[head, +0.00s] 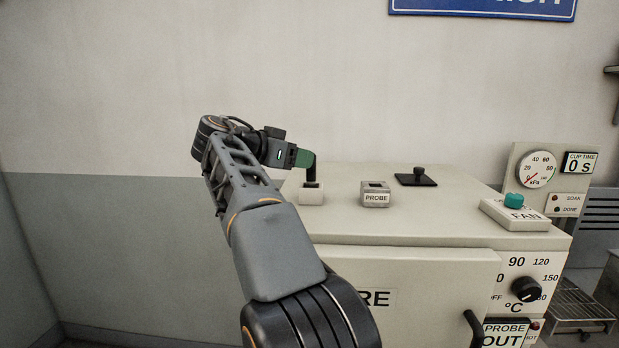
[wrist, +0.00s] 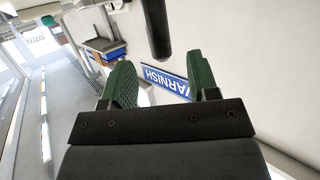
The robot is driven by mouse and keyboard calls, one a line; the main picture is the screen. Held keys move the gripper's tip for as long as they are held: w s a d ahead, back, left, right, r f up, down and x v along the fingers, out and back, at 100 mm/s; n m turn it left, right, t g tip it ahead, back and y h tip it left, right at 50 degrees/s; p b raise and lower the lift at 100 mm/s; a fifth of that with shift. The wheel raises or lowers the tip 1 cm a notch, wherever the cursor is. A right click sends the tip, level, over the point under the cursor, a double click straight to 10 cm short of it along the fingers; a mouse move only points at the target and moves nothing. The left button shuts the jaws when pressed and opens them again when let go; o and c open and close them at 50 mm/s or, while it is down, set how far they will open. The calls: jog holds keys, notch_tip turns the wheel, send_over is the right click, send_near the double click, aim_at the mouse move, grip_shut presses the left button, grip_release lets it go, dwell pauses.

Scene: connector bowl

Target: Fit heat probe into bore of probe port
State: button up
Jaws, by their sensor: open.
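The heat probe (head: 310,172) appears as a dark upright rod standing in a white block (head: 311,197) on top of the cream cabinet. Its rounded dark end (wrist: 158,35) also shows in the wrist view, between the lines of the two green fingers. My gripper (head: 305,158) lies roughly level, pointing right, with its fingertips at the upper part of the probe. The fingers (wrist: 160,85) are apart, with a gap on both sides of the probe; I see no grip on it. The probe port (head: 376,187) is a grey block labelled PROBE, right of the white block, with a dark opening on top.
A black knob on a dark plate (head: 416,180) sits right of the port. Further right are a FAN box with a teal button (head: 514,202) and a gauge panel (head: 540,172). The cabinet top (head: 340,182) is clear between the white block and the port.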

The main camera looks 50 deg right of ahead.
aim_at(311, 178)
jog(key=shift+p+x, duration=1)
jog(key=shift+x, duration=2.35)
jog(key=shift+w, duration=0.1)
grip_shut()
